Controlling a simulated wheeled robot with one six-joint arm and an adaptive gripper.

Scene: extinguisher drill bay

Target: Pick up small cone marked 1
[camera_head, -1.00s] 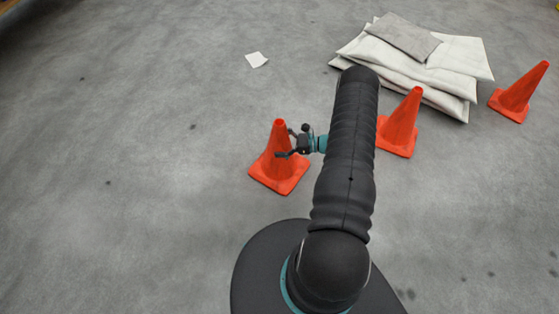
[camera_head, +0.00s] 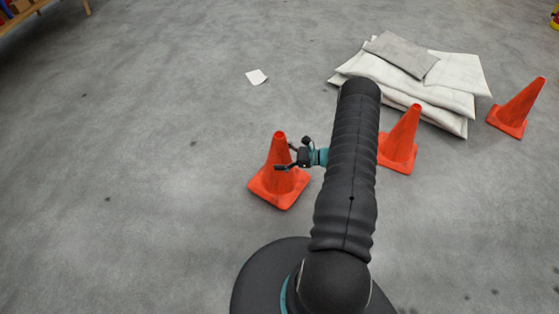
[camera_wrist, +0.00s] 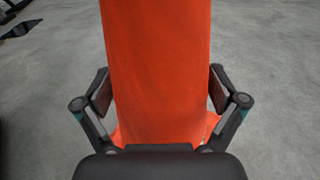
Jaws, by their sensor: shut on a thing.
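An orange cone (camera_head: 279,172) stands upright on the floor left of my arm in the head view. My gripper (camera_head: 284,157) reaches it from the right, with a finger on either side of its upper body. In the wrist view the cone (camera_wrist: 158,70) fills the middle, and my gripper (camera_wrist: 160,95) is shut on it, with finger pads at its left and right sides. Two more orange cones stand to the right, one beside my arm (camera_head: 400,140) and one at the far right (camera_head: 517,107). No number can be read on any cone.
A pile of pale pads (camera_head: 440,95) lies behind the two right cones. A white sheet (camera_head: 257,77) lies on the floor. A wooden shelf (camera_head: 40,12) shows at the top left. The grey floor on the left is clear.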

